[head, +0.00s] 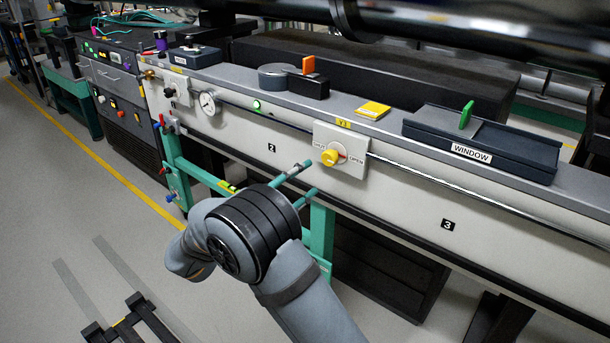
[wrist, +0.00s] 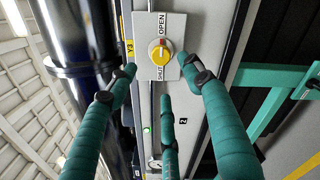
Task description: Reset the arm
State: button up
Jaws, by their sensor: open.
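My arm (head: 250,232) reaches up from the bottom of the head view toward the long bench. My gripper (head: 303,180) has teal fingers and is open and empty, just left of a yellow knob (head: 330,157) on a white plate (head: 353,138) marked SHUT and OPEN. In the wrist view, three spread fingers of my gripper (wrist: 162,82) point toward the plate. The yellow knob (wrist: 160,53) sits beyond the fingertips and appears apart from them. The palm is hidden in the head view.
The bench top carries a dark WINDOW tray (head: 480,140) with a green tab, a yellow pad (head: 373,109), and a round grey piece (head: 277,80) beside an orange tab. A gauge (head: 209,102) sits on the bench front. A black pipe runs overhead. Floor at lower left is mostly open.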

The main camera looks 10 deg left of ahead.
aim_at(327, 160)
jog(key=shift+w, duration=0.1)
jog(key=x, duration=1.2)
